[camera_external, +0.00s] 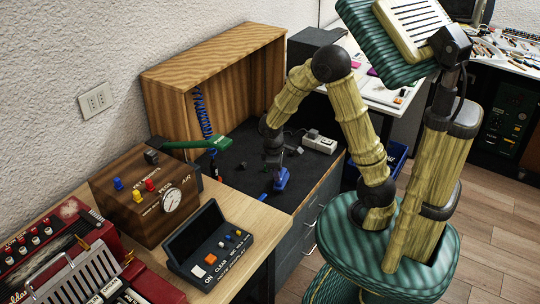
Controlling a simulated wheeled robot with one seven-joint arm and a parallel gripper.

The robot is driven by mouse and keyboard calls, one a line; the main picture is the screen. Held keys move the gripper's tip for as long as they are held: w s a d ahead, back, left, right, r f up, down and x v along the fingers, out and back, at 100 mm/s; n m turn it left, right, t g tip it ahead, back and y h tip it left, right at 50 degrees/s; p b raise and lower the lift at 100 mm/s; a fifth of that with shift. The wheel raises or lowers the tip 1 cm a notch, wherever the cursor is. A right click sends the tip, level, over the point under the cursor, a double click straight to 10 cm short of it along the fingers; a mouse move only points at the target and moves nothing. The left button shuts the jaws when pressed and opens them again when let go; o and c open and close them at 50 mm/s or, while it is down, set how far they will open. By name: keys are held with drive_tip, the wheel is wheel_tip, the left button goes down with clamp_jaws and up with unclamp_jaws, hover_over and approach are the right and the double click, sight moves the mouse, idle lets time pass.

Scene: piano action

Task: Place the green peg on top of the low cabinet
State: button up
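I cannot make out a green peg for certain. The low cabinet (240,175) seems to be the dark-topped unit with grey drawer fronts in the middle. My gripper (280,186) points down, low over the front part of this dark top. Its blue fingers are too small to show whether they are open or hold anything.
A wooden open-fronted box (205,62) stands at the back, with a coiled blue hose (202,112). The wooden control box (140,212) has coloured knobs and a gauge. A black button case (212,246) stands in front. A white block (320,144) lies right of my gripper.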

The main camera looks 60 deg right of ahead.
drive_tip(key=s+a+r+m+t+y, duration=0.2)
drive_tip(key=s+a+r+m, duration=0.1)
drive_tip(key=s+r+m, duration=0.1)
drive_tip(key=s+r, duration=0.1)
drive_tip(key=s, duration=0.1)
drive_tip(key=shift+s+r+m+t, duration=0.3)
drive_tip(key=shift+m+t, duration=0.1)
drive_tip(key=w+p+v, duration=0.3)
drive_tip(key=p+v, duration=1)
drive_tip(key=p, duration=0.1)
drive_tip(key=w+r+p+v, duration=0.1)
drive_tip(key=w+p+v, duration=0.2)
drive_tip(key=p+v, duration=1.1)
drive_tip(key=shift+d+r, duration=0.3)
drive_tip(key=shift+r, duration=0.25)
